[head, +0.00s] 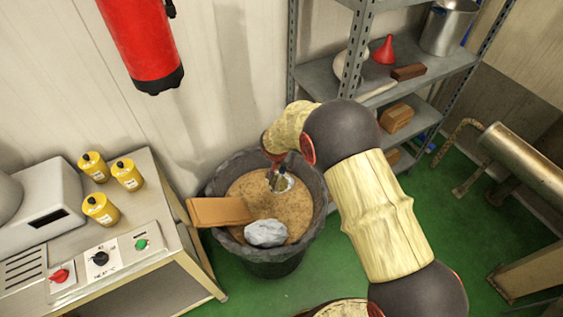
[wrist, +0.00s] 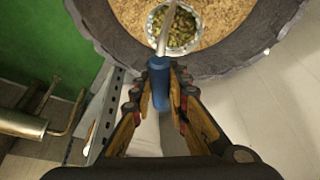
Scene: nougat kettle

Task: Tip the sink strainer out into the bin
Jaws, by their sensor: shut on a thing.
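My gripper (wrist: 160,95) is shut on the blue handle of the sink strainer (wrist: 174,27). The strainer is a round, pale-rimmed bowl on a thin metal stem, and greenish-yellow bits lie in it. In the head view the strainer (head: 283,184) shows small inside the bin's outline, below my gripper (head: 277,172). The bin (head: 274,264) is a dark grey, rough-rimmed tub filled with brown, grainy stuff. The bin also shows in the wrist view (wrist: 105,38), its rim curving around the strainer. The gap between strainer and fill is hard to judge.
A cardboard piece (head: 220,211) sticks out over the bin's left rim, beside a grey crumpled lump (head: 266,233). A machine bench (head: 145,262) with yellow bottles (head: 128,175) stands left. A metal shelf (head: 420,72) stands behind right. A red extinguisher (head: 143,42) hangs above.

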